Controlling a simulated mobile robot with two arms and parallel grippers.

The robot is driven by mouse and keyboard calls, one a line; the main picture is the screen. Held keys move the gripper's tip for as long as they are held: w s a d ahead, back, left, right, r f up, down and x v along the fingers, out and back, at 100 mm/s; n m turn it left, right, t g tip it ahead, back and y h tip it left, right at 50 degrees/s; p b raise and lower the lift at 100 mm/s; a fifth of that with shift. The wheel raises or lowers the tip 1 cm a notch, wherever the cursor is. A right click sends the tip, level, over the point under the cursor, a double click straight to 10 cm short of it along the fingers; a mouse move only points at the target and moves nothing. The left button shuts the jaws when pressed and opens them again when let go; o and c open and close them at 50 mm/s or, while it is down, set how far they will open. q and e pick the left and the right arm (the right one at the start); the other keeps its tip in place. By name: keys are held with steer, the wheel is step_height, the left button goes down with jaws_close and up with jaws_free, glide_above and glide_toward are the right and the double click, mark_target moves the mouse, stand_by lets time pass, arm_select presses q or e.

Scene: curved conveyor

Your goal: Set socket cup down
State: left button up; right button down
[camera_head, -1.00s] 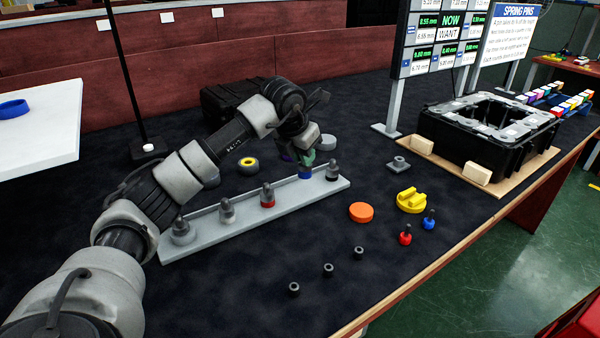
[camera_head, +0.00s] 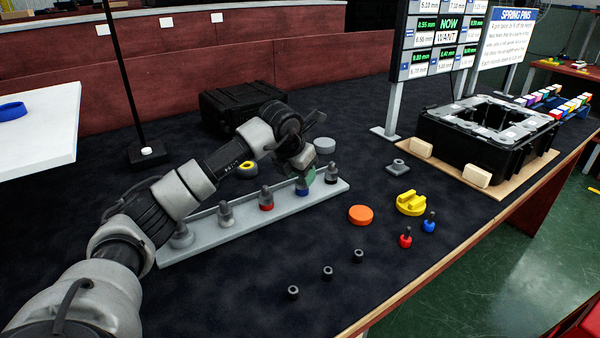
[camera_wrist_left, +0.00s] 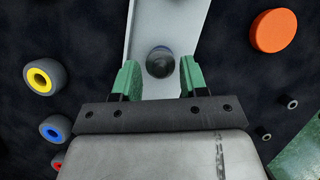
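The blue-banded socket cup (camera_head: 302,189) stands upright in the long grey rail (camera_head: 215,238), between the red-banded cup (camera_head: 266,202) and a dark cup (camera_head: 331,175). My left gripper (camera_head: 305,179) is right at the blue-banded cup's top. In the left wrist view the dark round top of the cup (camera_wrist_left: 160,63) lies between my green fingertips (camera_wrist_left: 158,78), with a visible gap on each side. The fingers are open. My right gripper is out of view.
More cups (camera_head: 226,212) stand along the rail. A yellow-centred ring (camera_head: 247,169), an orange disc (camera_head: 361,215), a yellow part (camera_head: 411,203) and small red and blue pegs (camera_head: 405,238) lie nearby. A black case (camera_head: 440,122) stands right.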

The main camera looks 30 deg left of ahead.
arm_select(q)
steer(key=shift+r, duration=0.1)
steer(key=shift+s+r, duration=0.1)
steer(key=shift+r, duration=0.25)
steer(key=p+v, duration=0.2)
steer(key=v, duration=0.9)
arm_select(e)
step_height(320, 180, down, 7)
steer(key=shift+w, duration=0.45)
arm_select(q)
steer(key=shift+r, duration=0.15)
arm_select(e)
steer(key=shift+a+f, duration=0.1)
